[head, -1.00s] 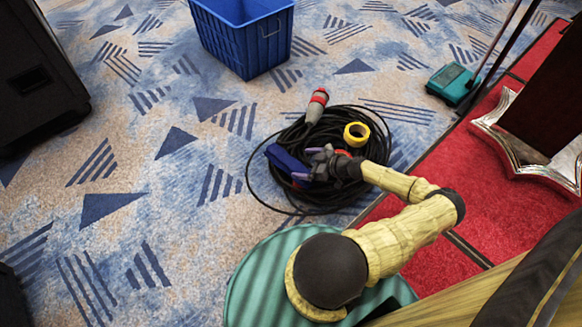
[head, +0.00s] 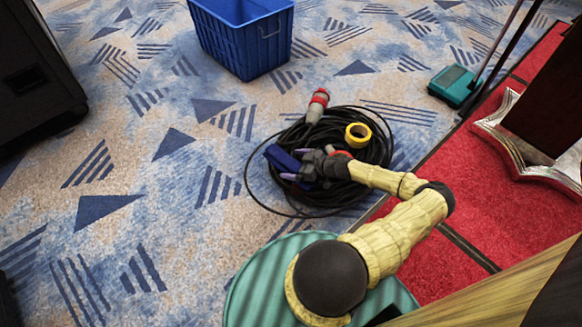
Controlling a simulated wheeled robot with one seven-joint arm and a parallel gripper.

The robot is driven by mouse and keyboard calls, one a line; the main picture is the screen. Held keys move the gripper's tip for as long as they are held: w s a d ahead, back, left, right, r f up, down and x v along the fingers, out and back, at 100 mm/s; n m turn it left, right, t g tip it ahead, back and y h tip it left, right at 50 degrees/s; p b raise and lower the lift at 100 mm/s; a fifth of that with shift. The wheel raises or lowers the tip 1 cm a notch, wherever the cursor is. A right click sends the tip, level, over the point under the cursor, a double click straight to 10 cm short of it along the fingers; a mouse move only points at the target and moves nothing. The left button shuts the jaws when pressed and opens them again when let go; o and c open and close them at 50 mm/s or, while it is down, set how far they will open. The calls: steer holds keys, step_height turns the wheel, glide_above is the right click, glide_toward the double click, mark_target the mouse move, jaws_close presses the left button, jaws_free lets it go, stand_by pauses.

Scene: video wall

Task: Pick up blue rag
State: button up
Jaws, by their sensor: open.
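The blue rag (head: 281,158) is a small dark blue folded cloth at the left part of a black cable coil (head: 262,187) on the carpet. My gripper (head: 293,165) is open at the rag's right side, with its purple-tipped fingers close to or over the rag's right edge. I cannot tell whether the fingers touch the rag. The gripper and wrist hide part of the coil and perhaps the rag's right end.
A yellow tape roll (head: 358,135) and a red-grey plug (head: 317,105) lie on the coil. A blue crate (head: 241,45) stands behind. A teal box (head: 453,85) sits by the red platform (head: 448,195). A black cabinet (head: 38,70) stands left. Carpet between is clear.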

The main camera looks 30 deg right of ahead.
mark_target(295, 165)
steer(key=c, duration=1)
steer(key=shift+c, duration=0.2)
steer(key=shift+r+p, duration=0.3)
steer(key=shift+r, duration=0.15)
steer(key=shift+c, duration=1)
step_height(295, 165, up, 9)
steer(key=p, duration=0.5)
steer(key=shift+r, duration=0.1)
steer(key=c, duration=0.3)
